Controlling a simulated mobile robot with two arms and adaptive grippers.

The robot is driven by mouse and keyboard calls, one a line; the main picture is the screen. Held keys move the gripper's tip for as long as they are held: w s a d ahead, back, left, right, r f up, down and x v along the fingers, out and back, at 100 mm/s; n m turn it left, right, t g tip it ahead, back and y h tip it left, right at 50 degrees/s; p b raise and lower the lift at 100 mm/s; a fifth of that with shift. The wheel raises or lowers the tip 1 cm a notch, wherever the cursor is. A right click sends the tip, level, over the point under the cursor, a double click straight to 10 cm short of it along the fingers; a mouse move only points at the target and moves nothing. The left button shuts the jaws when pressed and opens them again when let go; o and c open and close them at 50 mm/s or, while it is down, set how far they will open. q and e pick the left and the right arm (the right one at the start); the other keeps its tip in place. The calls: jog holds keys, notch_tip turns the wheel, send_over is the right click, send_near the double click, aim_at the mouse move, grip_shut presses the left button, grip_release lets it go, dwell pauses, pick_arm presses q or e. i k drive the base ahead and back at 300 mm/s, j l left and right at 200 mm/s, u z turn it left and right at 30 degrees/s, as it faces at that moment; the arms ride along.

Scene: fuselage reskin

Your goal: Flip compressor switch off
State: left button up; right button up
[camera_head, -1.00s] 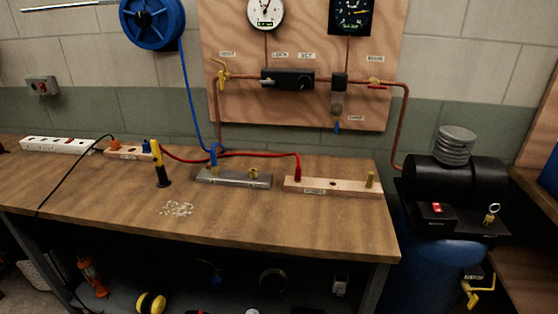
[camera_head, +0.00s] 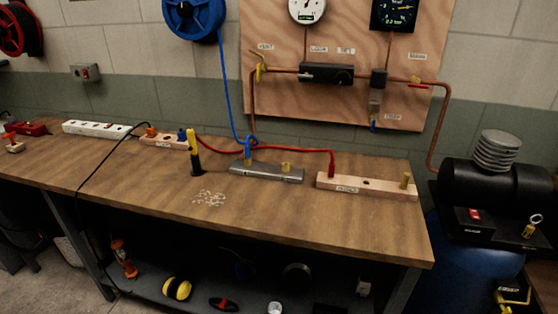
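The compressor (camera_head: 495,188) stands at the right, past the bench's right end, with a black motor body on a blue tank (camera_head: 462,258). Its switch (camera_head: 474,213) is a small red rocker on a black box at the front of the compressor. The rocker is too small to tell which way it is set. Neither of my grippers shows in the head view.
The wooden bench (camera_head: 290,222) holds a metal block (camera_head: 267,173), a wooden block (camera_head: 367,188), a yellow-black tool (camera_head: 195,155) and a white power strip (camera_head: 96,129). A copper pipe (camera_head: 440,130) runs from the wall panel (camera_head: 380,107) to the compressor. A ring-topped brass fitting (camera_head: 532,226) is beside the switch.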

aim_at(473, 214)
jog(key=z, duration=1.3)
